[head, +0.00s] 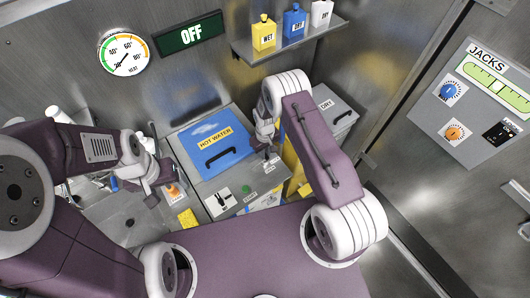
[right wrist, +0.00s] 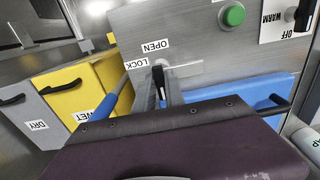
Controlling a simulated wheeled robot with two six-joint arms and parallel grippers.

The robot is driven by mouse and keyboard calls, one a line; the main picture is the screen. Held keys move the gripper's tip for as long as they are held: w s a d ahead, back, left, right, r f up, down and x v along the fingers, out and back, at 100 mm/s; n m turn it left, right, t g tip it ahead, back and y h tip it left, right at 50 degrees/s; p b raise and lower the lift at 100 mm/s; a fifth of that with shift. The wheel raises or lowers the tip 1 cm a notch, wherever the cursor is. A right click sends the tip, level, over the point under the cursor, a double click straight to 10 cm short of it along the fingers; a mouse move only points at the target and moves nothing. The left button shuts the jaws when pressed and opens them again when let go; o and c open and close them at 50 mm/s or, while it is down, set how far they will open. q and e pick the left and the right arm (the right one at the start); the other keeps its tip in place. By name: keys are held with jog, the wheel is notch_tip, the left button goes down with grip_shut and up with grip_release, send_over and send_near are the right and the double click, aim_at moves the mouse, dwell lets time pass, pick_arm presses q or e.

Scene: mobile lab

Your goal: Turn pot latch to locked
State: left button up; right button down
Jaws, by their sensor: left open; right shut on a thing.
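The pot latch is a small black lever (right wrist: 158,74) on a grey panel in the right wrist view, beside an OPEN label (right wrist: 155,46) and a LOCK label (right wrist: 134,63). My right gripper (right wrist: 160,92) is shut on the latch, with a finger on each side of the lever. The fingers hide part of it, and its exact setting is hard to tell. In the head view my right gripper (head: 266,142) reaches down beside the blue HOT WATER lid (head: 206,152). My left gripper (head: 158,186) is open, over the grey counter at the left.
A green button (right wrist: 233,15) and an OFF/WARM knob (right wrist: 303,16) sit on the panel right of the latch. A yellow WET bin (right wrist: 78,88) and a grey DRY bin (right wrist: 32,116) stand at its left.

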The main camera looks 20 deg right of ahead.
dwell(0.3)
jog(key=m+b, duration=0.2)
jog(key=m, duration=0.1)
jog(key=shift+w+f, duration=0.1)
jog(key=m+b, duration=0.1)
jog(key=m, duration=0.2)
jog(key=m+b, duration=0.2)
jog(key=shift+a+m, duration=0.2)
jog(key=shift+m, duration=0.2)
jog(key=m+b, duration=0.2)
jog(key=m, duration=0.2)
jog(key=shift+a, duration=0.1)
jog(key=shift+w+m+b, duration=0.15)
jog(key=shift+m+b, duration=0.45)
jog(key=shift+m, duration=1.9)
jog(key=shift+r, duration=0.2)
jog(key=c, duration=1.4)
grip_release()
